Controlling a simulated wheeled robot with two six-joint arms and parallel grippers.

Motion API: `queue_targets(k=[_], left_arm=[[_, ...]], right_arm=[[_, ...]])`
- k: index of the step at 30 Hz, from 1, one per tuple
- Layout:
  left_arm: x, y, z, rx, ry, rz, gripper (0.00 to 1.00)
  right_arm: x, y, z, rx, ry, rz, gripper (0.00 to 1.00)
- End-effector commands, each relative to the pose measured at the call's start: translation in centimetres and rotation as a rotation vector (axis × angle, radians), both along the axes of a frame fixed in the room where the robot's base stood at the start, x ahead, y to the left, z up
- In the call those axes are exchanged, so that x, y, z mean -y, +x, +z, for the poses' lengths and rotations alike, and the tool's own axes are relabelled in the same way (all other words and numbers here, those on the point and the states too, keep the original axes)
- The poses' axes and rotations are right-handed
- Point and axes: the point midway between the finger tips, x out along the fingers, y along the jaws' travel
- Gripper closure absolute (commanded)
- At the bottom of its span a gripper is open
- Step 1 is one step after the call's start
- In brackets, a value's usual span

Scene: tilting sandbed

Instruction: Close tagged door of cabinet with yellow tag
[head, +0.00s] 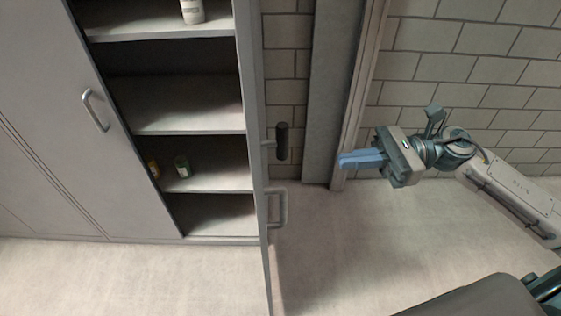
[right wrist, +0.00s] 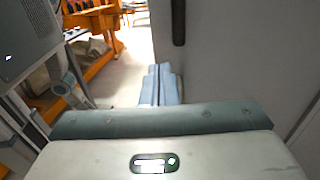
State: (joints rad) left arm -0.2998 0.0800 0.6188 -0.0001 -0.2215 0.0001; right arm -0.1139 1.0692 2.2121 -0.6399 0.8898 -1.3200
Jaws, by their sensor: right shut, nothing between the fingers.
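A grey cabinet (head: 165,59) stands at the left of the head view with its shelves exposed. Its open door (head: 256,200) swings out toward me and shows almost edge-on. A looped metal handle (head: 284,207) and a black grip (head: 282,142) stick out on the door's right side. No yellow tag can be made out. My right gripper (head: 345,160) is shut and empty, to the right of the door and apart from the black grip. In the right wrist view its blue fingers (right wrist: 157,85) point beside a grey panel (right wrist: 235,55) with a dark vertical bar (right wrist: 178,22). My left gripper is not in view.
A closed cabinet door with a handle (head: 95,110) is at the left. A white bottle (head: 192,11) and small containers (head: 182,166) stand on the shelves. A brick wall (head: 455,60) is behind my right arm. The floor (head: 350,240) between is clear. Orange furniture (right wrist: 100,35) shows in the wrist view.

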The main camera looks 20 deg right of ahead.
Motion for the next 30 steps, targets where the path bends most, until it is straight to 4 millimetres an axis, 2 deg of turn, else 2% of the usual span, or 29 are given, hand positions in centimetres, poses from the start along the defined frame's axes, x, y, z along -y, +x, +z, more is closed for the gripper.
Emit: queue_targets(k=[15,30], left_arm=[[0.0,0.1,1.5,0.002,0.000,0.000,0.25],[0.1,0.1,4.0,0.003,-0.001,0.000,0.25]], right_arm=[[-4.1,0.7,0.4,-0.001,0.007,-0.004,1.00],[-8.3,1.2,0.4,-0.002,0.006,-0.003,1.00]])
